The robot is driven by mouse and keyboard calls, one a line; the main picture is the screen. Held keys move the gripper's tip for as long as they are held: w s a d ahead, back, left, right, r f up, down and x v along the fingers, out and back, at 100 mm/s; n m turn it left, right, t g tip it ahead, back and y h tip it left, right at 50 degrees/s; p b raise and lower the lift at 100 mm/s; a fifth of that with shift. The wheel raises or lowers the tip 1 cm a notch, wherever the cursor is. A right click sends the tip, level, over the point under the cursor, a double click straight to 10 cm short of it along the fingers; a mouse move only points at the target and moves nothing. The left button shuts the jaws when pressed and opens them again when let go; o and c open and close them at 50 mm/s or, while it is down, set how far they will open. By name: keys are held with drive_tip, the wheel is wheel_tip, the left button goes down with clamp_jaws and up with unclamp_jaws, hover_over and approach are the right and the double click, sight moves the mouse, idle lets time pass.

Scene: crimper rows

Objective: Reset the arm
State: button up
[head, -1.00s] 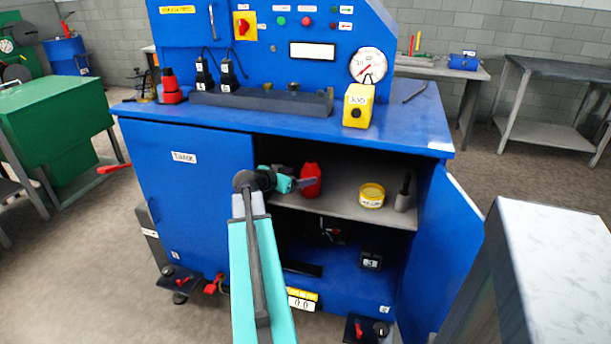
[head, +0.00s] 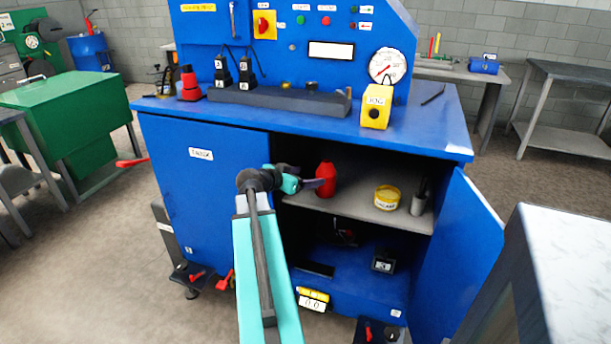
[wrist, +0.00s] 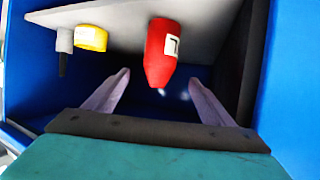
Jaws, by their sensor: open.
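My gripper (head: 318,184) is at the open right side of the blue cabinet, in front of the upper shelf. In the wrist view my gripper (wrist: 160,98) shows two grey fingers spread wide with nothing between them. A red bottle (head: 325,179) stands on the shelf close by the fingers. In the wrist view the red bottle (wrist: 162,55) appears beyond and between the fingertips, with a white label. I cannot tell exactly how far it is from them. My teal arm hides part of the cabinet front.
A yellow tin (head: 387,197) and a grey cup (head: 419,203) stand to the right on the shelf (head: 350,207). The cabinet's right door (head: 467,255) is swung open. A light-topped table (head: 570,255) is at the near right. A green bench (head: 65,120) is at the left.

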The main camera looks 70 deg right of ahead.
drive_tip(key=w+a+f+n+t+y+p, duration=0.1)
drive_tip(key=w+a+f+n+y, duration=0.3)
drive_tip(key=a+f, duration=0.7)
drive_tip(key=w+a+f+n+t+y+p, duration=0.1)
drive_tip(key=w+a+f+n, duration=0.3)
drive_tip(key=a+f, duration=0.7)
drive_tip(key=w+a+f+n+y+p, duration=0.1)
drive_tip(key=w+a+f+n+y, duration=0.2)
drive_tip(key=w+a+f, duration=0.55)
drive_tip(key=s+a+f+n+y, duration=0.1)
drive_tip(key=s+a+f+n, duration=0.15)
drive_tip(key=a, duration=0.45)
drive_tip(key=s+a+f+n, duration=0.1)
drive_tip(key=s+a+f, duration=0.1)
drive_tip(key=a+f, duration=0.35)
drive_tip(key=s+a+f+n+y, duration=0.1)
drive_tip(key=s+a+f+n, duration=0.1)
drive_tip(key=a, duration=0.6)
drive_tip(key=s+a+f+n+g+y, duration=0.1)
drive_tip(key=s+a+f+n, duration=0.1)
drive_tip(key=s+a, duration=0.3)
drive_tip(key=s+a+f+n+g+y+p, duration=0.1)
drive_tip(key=s+a, duration=0.5)
drive_tip(key=a, duration=0.6)
wheel_tip(320, 180, down, 3)
drive_tip(key=shift+s+a+r+n+g+y, duration=0.1)
drive_tip(key=shift+s+a+n+g+y, duration=0.3)
drive_tip(key=shift+n, duration=0.75)
drive_tip(key=shift+w+d, duration=0.25)
